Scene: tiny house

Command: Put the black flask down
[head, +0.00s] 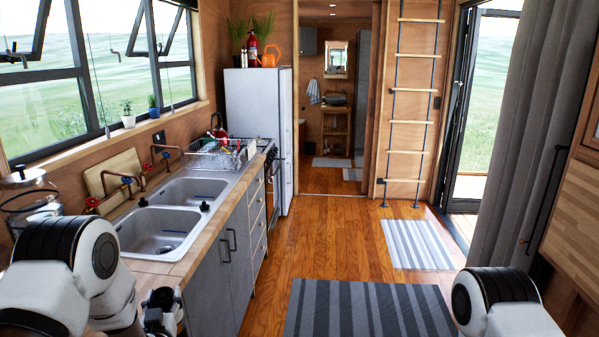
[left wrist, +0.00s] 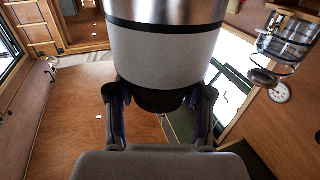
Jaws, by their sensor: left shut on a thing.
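My left gripper (head: 163,310) is low at the left in the head view, in front of the counter by the sink. In the left wrist view my left gripper (left wrist: 160,95) is shut on the flask (left wrist: 165,50), one finger on each side of its black narrow end. The rest of the flask shows a pale grey band, a thin black ring and a steel part cut off by the top edge. In the head view I cannot make out the flask clearly. My right gripper is not in view; only part of my right arm shows.
Grey cabinets (head: 222,265) stand below. The floor (head: 325,235) is clear, with a striped rug (head: 350,308).

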